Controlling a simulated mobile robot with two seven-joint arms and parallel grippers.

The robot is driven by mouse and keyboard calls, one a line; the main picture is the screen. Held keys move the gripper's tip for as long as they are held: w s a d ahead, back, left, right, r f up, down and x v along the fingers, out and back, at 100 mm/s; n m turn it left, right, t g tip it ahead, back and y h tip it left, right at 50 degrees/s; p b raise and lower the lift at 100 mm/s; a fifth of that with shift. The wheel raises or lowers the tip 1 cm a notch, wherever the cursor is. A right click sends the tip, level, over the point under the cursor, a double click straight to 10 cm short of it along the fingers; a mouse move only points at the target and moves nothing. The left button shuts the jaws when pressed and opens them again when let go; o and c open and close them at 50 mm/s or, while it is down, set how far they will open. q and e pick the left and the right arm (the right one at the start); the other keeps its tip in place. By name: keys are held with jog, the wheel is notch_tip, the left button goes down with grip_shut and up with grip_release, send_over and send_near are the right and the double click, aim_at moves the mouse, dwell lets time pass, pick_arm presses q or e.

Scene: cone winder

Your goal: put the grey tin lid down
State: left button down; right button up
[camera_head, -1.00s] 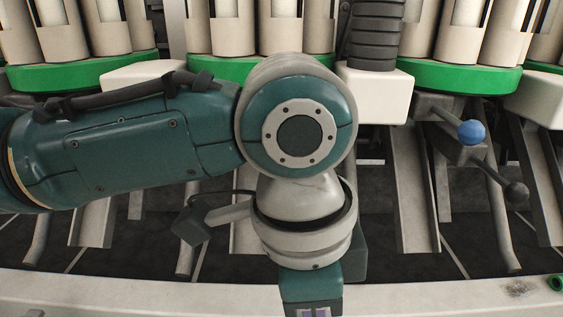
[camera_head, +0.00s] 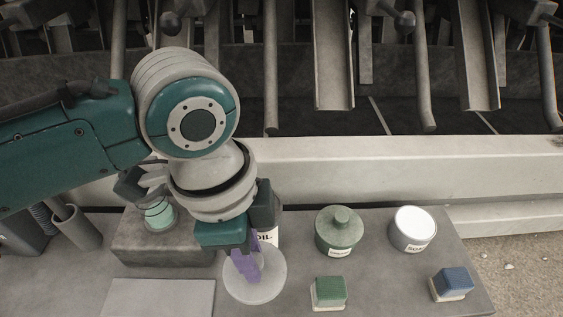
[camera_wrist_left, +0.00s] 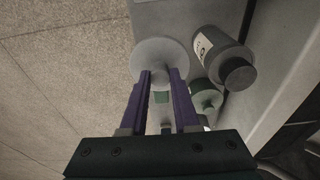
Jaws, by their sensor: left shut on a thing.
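The grey tin lid (camera_head: 268,288) is a pale round disc at the lower middle of the head view. My left gripper (camera_head: 246,266) has purple fingers and is shut on it, near its middle. In the left wrist view the lid (camera_wrist_left: 160,52) shows at the tips of the fingers (camera_wrist_left: 160,76). The lid looks to be over the grey worktop (camera_head: 385,285); whether it touches the top I cannot tell. My right gripper is in neither view.
An oil container (camera_head: 269,236) stands close behind the lid. To the right are a green knobbed tin (camera_head: 339,232), a soap tin (camera_head: 411,232), a green block (camera_head: 329,291) and a blue block (camera_head: 453,281). A grey box (camera_head: 150,250) and flat plate (camera_head: 158,299) lie left.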

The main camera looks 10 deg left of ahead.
aim_at(254, 286)
pick_arm(q)
notch_tip(254, 286, down, 6)
jog(key=b, duration=0.2)
jog(key=shift+s+a+r+b, duration=0.15)
jog(key=shift+r+b, duration=0.1)
jog(key=shift+b, duration=0.15)
notch_tip(254, 286, down, 5)
jog(key=b, duration=0.3)
jog(key=shift+r+b, duration=0.2)
jog(key=shift+b, duration=0.15)
jog(key=shift+r, duration=0.15)
jog(key=c, duration=0.7)
grip_release()
jog(key=shift+o, duration=0.2)
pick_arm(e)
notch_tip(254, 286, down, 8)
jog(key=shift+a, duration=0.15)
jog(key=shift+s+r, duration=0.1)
